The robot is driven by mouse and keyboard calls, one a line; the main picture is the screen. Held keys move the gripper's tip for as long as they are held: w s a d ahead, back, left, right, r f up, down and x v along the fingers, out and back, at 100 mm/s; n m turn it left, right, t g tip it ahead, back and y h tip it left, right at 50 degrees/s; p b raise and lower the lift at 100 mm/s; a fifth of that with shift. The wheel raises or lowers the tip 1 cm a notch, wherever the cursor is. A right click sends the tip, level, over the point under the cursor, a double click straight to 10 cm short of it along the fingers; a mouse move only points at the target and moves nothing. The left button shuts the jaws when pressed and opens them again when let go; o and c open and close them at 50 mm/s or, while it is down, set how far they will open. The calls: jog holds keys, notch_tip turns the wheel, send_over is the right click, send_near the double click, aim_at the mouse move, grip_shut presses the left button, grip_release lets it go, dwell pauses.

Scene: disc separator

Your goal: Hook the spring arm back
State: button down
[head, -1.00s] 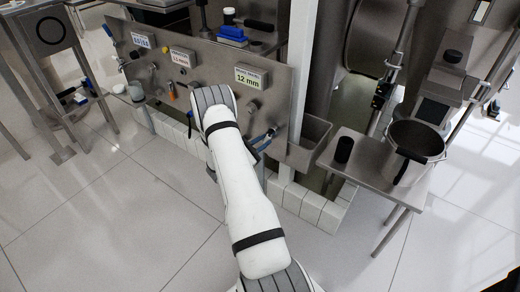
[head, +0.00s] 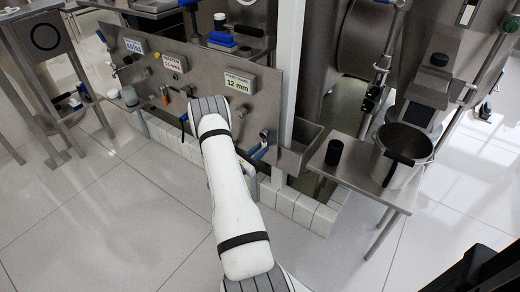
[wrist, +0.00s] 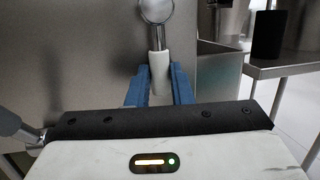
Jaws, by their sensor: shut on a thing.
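My gripper (wrist: 160,88) has blue fingers shut on the white grip (wrist: 159,72) of a short metal lever, which looks to be the spring arm. The lever stands roughly upright in the wrist view, with a bright round metal end (wrist: 156,10) above the fingers. In the head view my gripper (head: 259,152) is low at the right part of the steel panel (head: 262,100), partly behind my arm. The lever's far end and any hook or catch for it cannot be made out.
Labels, including "12 mm" (head: 238,82), and several knobs sit on the panel. A steel bin (head: 300,148) is right of my gripper. Farther right, a small table (head: 365,186) holds a black cylinder (head: 333,152) and a steel pot (head: 402,155). The tiled floor in front is clear.

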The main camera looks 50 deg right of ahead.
jog(key=c, duration=1.6)
grip_release()
jog(key=shift+a, duration=0.1)
jog(key=shift+o, duration=0.2)
jog(key=p+v, duration=0.1)
jog(key=v, duration=0.6)
jog(key=shift+a+p, duration=0.35)
jog(key=shift+a, duration=0.05)
jog(key=shift+w, duration=0.1)
